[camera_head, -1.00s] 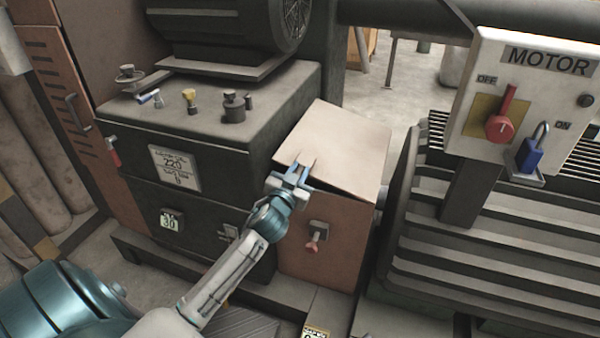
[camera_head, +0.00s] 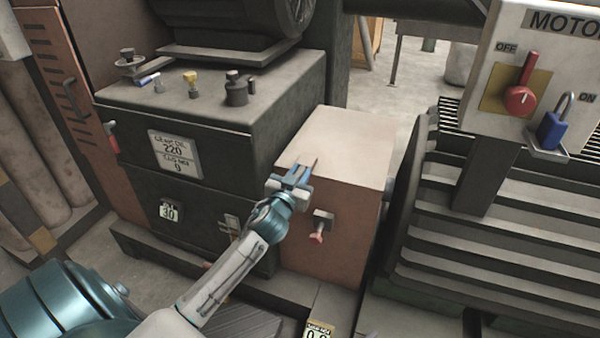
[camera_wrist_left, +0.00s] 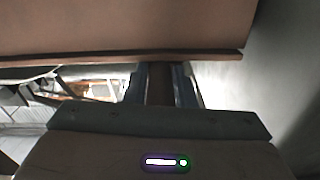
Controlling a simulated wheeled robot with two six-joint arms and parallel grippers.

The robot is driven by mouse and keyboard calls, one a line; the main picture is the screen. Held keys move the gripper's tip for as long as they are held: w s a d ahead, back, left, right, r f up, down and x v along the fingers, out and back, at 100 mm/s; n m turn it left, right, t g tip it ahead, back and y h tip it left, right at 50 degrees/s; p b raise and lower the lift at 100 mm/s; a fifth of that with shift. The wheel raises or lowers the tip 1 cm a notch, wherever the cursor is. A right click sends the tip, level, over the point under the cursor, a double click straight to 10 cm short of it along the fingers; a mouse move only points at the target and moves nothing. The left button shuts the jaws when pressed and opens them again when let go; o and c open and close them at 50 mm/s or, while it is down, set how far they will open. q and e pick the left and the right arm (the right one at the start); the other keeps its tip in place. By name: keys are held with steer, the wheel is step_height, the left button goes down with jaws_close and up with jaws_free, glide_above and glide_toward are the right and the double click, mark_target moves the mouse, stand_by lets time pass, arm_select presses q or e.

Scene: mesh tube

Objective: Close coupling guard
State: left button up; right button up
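The coupling guard is a rust-brown box (camera_head: 330,240) at the middle of the head view, with a pale brown hinged lid (camera_head: 340,145) on top. The lid lies flat, with no clear gap along its front edge. A latch with a red knob (camera_head: 318,236) is on the box's front. My left gripper (camera_head: 303,170) is at the lid's front left edge, its two fingertips apart over the lid. In the left wrist view, a brown panel with a lip (camera_wrist_left: 120,35) fills the top, and the fingers (camera_wrist_left: 160,85) stand apart below it. My right gripper is not in view.
A dark gearbox housing (camera_head: 205,150) with small items on top stands left of the guard. A finned motor (camera_head: 460,240) is close on the right. Above it, a MOTOR switch box (camera_head: 560,80) carries a red handle (camera_head: 521,95) and a blue padlock (camera_head: 553,128).

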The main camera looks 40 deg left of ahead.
arm_select(q)
steer(key=shift+o, duration=1.3)
steer(key=shift+s+a+f, duration=0.1)
steer(key=shift+s+f, duration=0.05)
steer(key=shift+f, duration=0.2)
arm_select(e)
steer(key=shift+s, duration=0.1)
arm_select(q)
steer(key=shift+s+d+f, duration=0.15)
steer(key=shift+s+d, duration=0.15)
steer(key=shift+s, duration=0.3)
steer(key=r+v, duration=0.1)
steer(key=v, duration=0.8)
steer(key=shift+s, duration=0.25)
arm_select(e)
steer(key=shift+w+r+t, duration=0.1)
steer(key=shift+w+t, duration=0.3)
